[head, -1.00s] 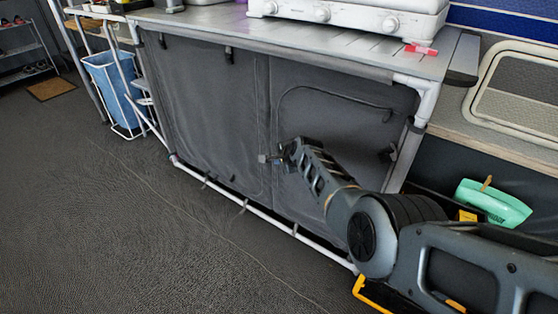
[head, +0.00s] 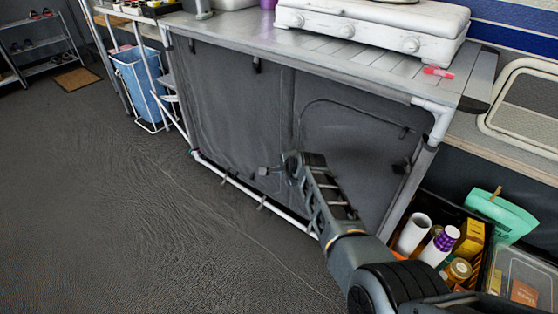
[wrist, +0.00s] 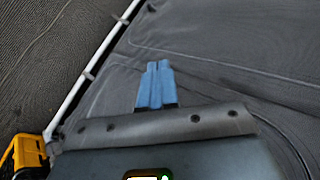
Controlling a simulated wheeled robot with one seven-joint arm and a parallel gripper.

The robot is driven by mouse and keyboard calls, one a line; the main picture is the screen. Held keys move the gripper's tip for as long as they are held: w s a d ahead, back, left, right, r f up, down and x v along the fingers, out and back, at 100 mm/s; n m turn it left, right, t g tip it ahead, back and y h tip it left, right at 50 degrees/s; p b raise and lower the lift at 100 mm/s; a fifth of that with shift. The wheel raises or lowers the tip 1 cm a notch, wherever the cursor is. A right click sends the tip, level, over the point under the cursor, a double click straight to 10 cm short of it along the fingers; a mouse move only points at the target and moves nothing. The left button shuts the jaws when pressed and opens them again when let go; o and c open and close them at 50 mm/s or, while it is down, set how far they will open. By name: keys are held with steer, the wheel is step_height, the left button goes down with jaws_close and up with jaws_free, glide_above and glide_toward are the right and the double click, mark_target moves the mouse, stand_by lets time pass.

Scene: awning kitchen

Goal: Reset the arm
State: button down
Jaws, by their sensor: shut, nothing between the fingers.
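My gripper (head: 272,171) is at the end of my arm, in front of the grey fabric front of the kitchen unit (head: 240,105) in the head view. In the wrist view my gripper (wrist: 155,68) shows as two blue fingers side by side, shut with nothing between them. The dark fabric lies beyond the fingertips; I cannot tell how far away it is. My arm reaches up from the bottom right of the head view.
A white stove (head: 370,30) and a pink item (head: 437,72) are on the countertop. A box of cans and rolls (head: 412,233) and a clear bin (head: 525,275) stand at right. A blue bin (head: 143,82) is at left. The floor at left is clear.

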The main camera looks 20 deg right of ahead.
steer(key=s+d+f+n+t+h, duration=0.1)
steer(key=s+d+f+n, duration=0.2)
steer(key=s, duration=0.8)
steer(key=s+d+f+n+t+h, duration=0.15)
steer(key=s+d+f, duration=0.3)
steer(key=s, duration=0.55)
steer(key=s+d+r+n, duration=0.1)
steer(key=s+r+n, duration=0.2)
steer(key=s, duration=0.8)
steer(key=s+r+n, duration=0.2)
steer(key=s+n, duration=0.1)
steer(key=s, duration=0.7)
steer(key=s+a+r+n+t+y, duration=0.1)
steer(key=s+a+r+n, duration=0.2)
steer(key=s+r, duration=0.8)
steer(key=s+a+r+n+t, duration=0.2)
steer(key=s+a+r+n, duration=0.1)
steer(key=s+r, duration=0.9)
step_height(320, 180, up, 18)
steer(key=w+p, duration=0.2)
steer(key=p, duration=1.5)
steer(key=shift+w, duration=0.1)
